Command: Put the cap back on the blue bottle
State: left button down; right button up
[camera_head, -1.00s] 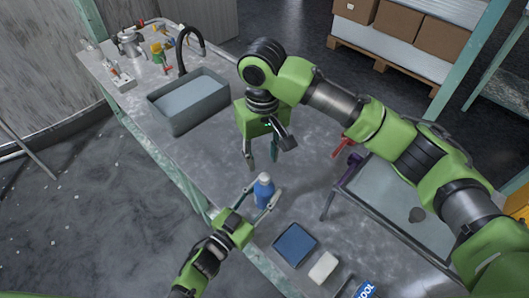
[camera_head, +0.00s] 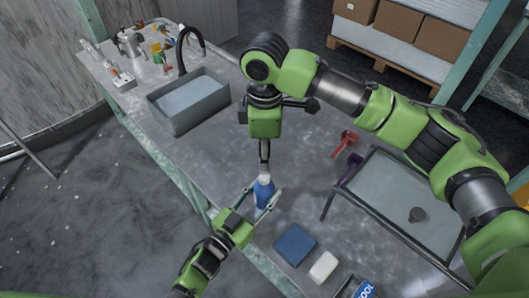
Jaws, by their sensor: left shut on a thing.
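The blue bottle (camera_head: 264,194) stands upright near the front edge of the grey bench. My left gripper (camera_head: 264,200) is shut on it, with one finger on each side. My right gripper (camera_head: 264,168) hangs from above, straight over the bottle's top, with its fingers pointing down. The fingers line up from this side, so I cannot tell how far apart they are. A pale part shows at the bottle's top, right under the fingertips. I cannot make out whether it is the cap, the bare neck or something between the fingers.
A grey sink (camera_head: 190,104) with a black tap is at the back left. A blue pad (camera_head: 295,244) and a white block (camera_head: 323,267) lie right of the bottle. Red (camera_head: 345,141) and purple items lie nearby.

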aim_at(264, 176)
jog(key=shift+f, duration=0.1)
jog(key=shift+f, duration=3.9)
jog(key=c, duration=1)
grip_shut()
jog(key=o, duration=1.1)
grip_release()
jog(key=shift+o, duration=0.2)
jog(key=shift+r, duration=0.15)
